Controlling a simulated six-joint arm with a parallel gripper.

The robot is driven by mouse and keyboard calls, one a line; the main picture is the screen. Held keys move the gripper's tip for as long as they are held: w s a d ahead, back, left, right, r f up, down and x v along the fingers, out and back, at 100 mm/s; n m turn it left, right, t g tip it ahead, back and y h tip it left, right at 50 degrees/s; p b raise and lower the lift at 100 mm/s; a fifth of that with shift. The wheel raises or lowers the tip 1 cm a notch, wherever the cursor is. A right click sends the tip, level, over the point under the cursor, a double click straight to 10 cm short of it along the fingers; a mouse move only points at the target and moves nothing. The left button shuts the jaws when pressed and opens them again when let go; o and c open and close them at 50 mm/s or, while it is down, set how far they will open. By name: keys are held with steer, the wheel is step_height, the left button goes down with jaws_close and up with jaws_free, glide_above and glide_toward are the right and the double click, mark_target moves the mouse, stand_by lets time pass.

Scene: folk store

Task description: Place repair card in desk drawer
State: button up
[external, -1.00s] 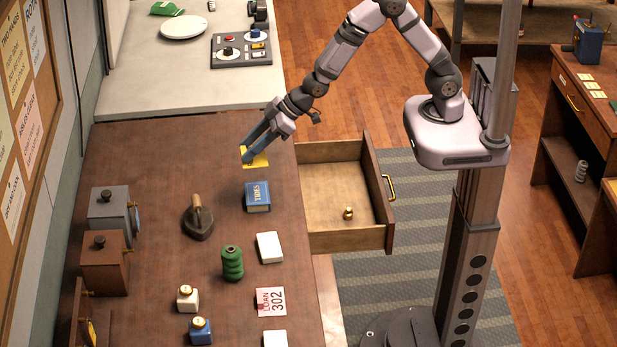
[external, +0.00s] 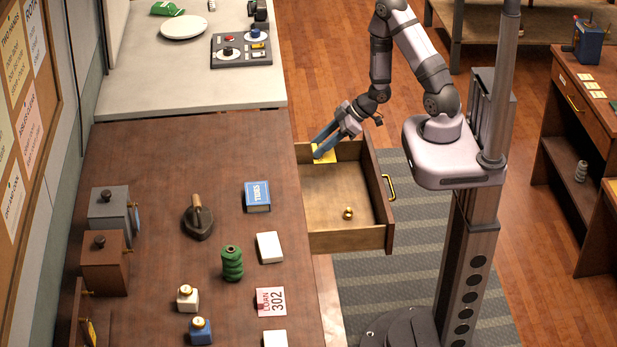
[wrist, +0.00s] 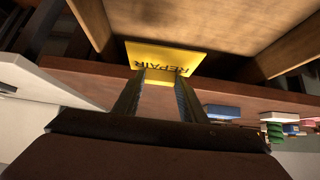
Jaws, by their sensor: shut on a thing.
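The yellow repair card (external: 325,154) is held in my gripper (external: 318,150), over the far left part of the open desk drawer (external: 335,218). In the wrist view, the card (wrist: 165,57) shows the word REPAIR between my gripper's fingertips (wrist: 167,75). The fingers are shut on the card's edge. Whether the card touches the drawer's floor or wall cannot be told. The drawer is pulled out from the desk's right side and has a brass handle (external: 390,187).
The drawer's middle is clear.

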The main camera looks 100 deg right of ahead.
steer(key=s+f+b, duration=0.2)
steer(key=s+f, duration=0.2)
steer(key=s, duration=0.1)
glide_toward(317, 194)
steer(key=shift+w+d+f, duration=0.25)
steer(key=shift+d+f, duration=0.45)
steer(key=shift+f, duration=0.1)
steer(key=shift+w+d+f, duration=0.2)
steer(key=shift+d+f, duration=0.5)
steer(key=shift+f, duration=0.15)
steer(key=shift+f+b, duration=0.2)
steer(key=shift+b, duration=0.1)
steer(key=o, duration=1.1)
steer(key=shift+r, duration=0.1)
